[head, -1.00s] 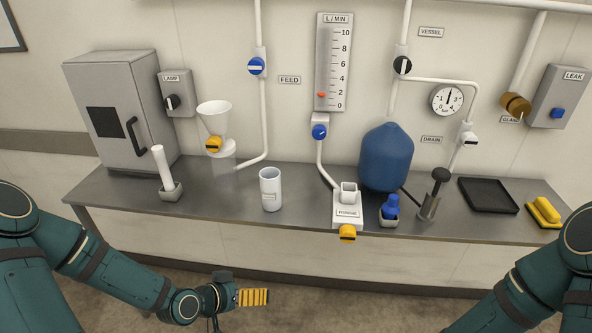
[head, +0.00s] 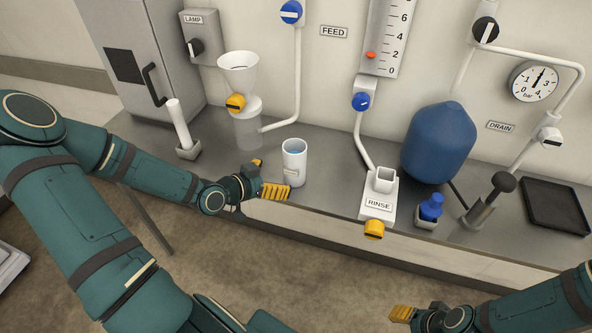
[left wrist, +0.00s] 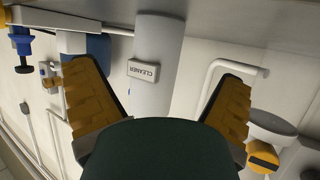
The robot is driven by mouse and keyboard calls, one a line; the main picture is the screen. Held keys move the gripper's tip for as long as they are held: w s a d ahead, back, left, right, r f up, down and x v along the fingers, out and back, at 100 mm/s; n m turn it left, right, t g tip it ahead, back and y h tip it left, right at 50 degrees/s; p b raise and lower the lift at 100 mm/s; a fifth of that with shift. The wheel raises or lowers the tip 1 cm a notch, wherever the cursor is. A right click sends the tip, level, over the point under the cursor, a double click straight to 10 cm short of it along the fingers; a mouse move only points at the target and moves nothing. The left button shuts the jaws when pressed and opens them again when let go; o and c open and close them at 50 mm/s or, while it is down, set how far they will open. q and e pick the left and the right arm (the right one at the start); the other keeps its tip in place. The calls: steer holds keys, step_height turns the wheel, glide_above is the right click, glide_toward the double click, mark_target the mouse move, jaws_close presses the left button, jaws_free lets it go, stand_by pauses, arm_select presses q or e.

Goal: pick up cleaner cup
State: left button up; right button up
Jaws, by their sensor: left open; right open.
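The cleaner cup (head: 294,163) is a white, open-topped cylinder standing upright on the grey counter. In the left wrist view the cup (left wrist: 157,60) shows a label reading CLEANER, and it lies between the two yellow-padded fingers. My left gripper (head: 272,177) is open just left of the cup and close to it in the head view. Whether a finger touches the cup cannot be told. My right gripper (head: 402,316) is at the lower right of the head view, low in front of the counter and away from the cup; its fingers are only partly visible.
A white funnel (head: 239,72) with a yellow valve stands behind left of the cup. A white stick (head: 179,122) stands in a holder further left. The RINSE block (head: 377,204), a blue bottle (head: 432,207) and a blue tank (head: 439,142) are to the right. A black tray (head: 556,206) lies far right.

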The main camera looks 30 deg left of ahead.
mark_target(295, 172)
arm_select(q)
steer(key=x, duration=0.2)
steer(key=shift+w+d+f, duration=0.1)
steer(key=shift+w+f, duration=0.1)
steer(key=shift+w, duration=0.15)
steer(key=shift+b+x, duration=1.05)
steer(key=shift+x, duration=1.6)
steer(key=shift+s+f, duration=0.1)
steer(key=c, duration=1.4)
